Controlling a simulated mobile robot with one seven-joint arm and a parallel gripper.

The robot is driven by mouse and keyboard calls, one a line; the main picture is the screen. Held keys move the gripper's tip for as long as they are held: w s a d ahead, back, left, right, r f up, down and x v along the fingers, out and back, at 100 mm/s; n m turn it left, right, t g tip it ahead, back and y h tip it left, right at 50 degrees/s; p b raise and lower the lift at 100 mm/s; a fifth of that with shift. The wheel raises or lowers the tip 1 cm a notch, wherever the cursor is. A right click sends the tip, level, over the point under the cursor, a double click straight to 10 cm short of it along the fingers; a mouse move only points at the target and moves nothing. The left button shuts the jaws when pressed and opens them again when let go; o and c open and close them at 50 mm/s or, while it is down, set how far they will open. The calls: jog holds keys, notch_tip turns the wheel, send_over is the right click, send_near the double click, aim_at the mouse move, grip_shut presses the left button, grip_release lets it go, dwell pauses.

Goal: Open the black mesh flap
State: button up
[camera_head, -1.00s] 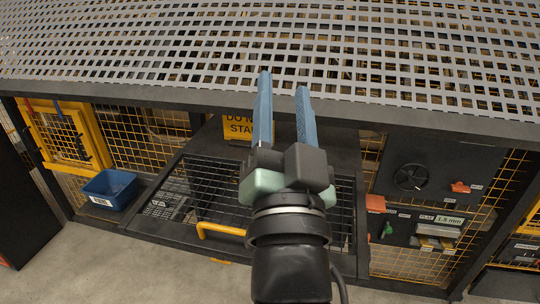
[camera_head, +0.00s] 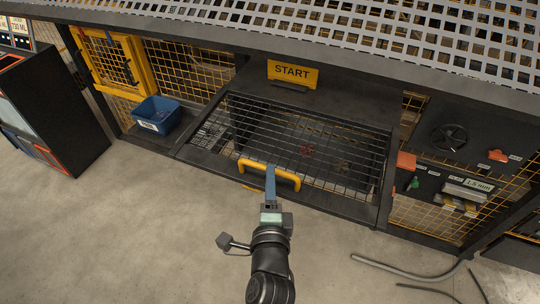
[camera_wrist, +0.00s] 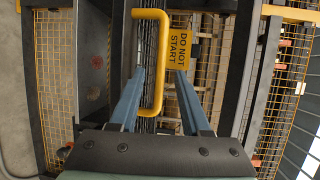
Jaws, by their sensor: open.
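The black mesh flap (camera_head: 318,148) lies shut, its dark bars sloping over the bay under the bench. A yellow handle (camera_head: 289,177) stands out from its front edge. My gripper (camera_head: 270,170) reaches the handle from the front, with its blue fingers at the handle's middle. In the wrist view my gripper (camera_wrist: 159,74) is open, and the long bar of the yellow handle (camera_wrist: 162,58) runs between the two fingers. I cannot tell whether either finger touches it. In the head view the fingers overlap, so the gap between them is hidden.
A yellow sign (camera_head: 292,73) stands behind the flap. A blue bin (camera_head: 157,115) sits to its left, and a black control panel (camera_head: 452,140) with a handwheel is on the right. A perforated bench top (camera_head: 400,35) overhangs above. The floor (camera_head: 160,240) in front is clear, with hoses (camera_head: 400,272) at right.

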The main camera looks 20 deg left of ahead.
aim_at(270, 161)
jog(key=x, duration=0.7)
jog(key=shift+w+a+p, duration=0.1)
jog(key=shift+w+p, duration=0.1)
jog(key=shift+p, duration=0.2)
grip_shut()
dwell(1.1)
